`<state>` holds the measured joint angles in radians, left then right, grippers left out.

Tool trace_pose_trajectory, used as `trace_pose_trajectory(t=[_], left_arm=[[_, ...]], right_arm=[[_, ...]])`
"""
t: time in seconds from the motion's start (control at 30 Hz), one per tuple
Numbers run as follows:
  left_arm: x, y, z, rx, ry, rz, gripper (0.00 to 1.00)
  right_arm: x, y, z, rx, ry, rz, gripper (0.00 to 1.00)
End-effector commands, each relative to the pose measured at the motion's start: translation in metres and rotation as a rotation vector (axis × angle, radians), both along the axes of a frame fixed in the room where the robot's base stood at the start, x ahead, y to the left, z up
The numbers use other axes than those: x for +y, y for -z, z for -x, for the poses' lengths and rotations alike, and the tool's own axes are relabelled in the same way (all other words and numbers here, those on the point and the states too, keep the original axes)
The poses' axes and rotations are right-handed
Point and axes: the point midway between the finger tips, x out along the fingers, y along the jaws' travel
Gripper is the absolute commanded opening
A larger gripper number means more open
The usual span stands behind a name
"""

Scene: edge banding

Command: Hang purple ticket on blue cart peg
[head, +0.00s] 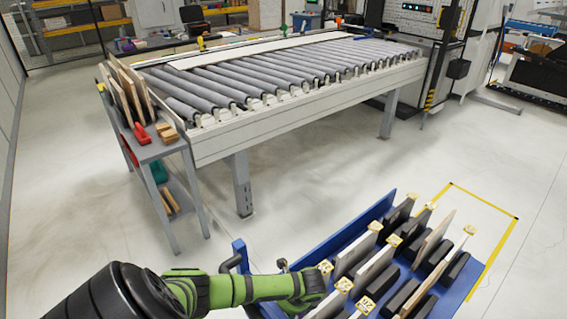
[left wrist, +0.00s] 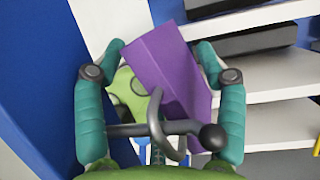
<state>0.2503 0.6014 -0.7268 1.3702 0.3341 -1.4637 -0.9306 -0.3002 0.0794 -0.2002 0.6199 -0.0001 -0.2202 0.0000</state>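The purple ticket (left wrist: 164,66) shows in the left wrist view, tilted, between the spread teal fingers of my left gripper (left wrist: 160,55). The fingers look open, with the right one close against the ticket's edge. A dark peg (left wrist: 130,130) with a round knob end crosses in front of the ticket. A grey hook loop (left wrist: 158,115) below the ticket crosses the peg; whether it hangs on the peg is hard to tell. In the head view my left arm reaches the blue cart (head: 345,238), its fingers and the ticket hidden. My right gripper is not in view.
The cart carries several upright boards (head: 380,262) between black blocks, with yellow tags. A roller conveyor (head: 270,80) and a grey side rack (head: 165,150) stand behind. Open floor (head: 300,165) lies between conveyor and cart.

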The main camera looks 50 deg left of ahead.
Motion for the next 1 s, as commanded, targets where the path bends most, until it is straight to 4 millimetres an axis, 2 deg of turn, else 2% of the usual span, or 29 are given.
trace_pose_trajectory(t=[0.03, 0.23, 0.7, 0.83, 1.0], left_arm=[[0.003, 0.004, 0.009, 0.021, -0.008, -0.008, 0.78], [-0.002, -0.008, 0.006, 0.016, -0.006, -0.005, 0.78], [-0.040, -0.094, -0.007, 0.005, 0.000, -0.001, 0.78], [-0.045, -0.105, -0.008, 0.004, -0.001, -0.002, 0.78], [-0.047, -0.110, -0.008, 0.004, -0.001, -0.002, 0.78]], right_arm=[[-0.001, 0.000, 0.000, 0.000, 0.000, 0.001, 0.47], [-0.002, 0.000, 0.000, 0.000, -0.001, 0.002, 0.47], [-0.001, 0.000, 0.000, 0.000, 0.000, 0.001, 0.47], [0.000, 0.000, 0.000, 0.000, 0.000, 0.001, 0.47], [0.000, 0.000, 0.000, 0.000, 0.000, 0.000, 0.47]])
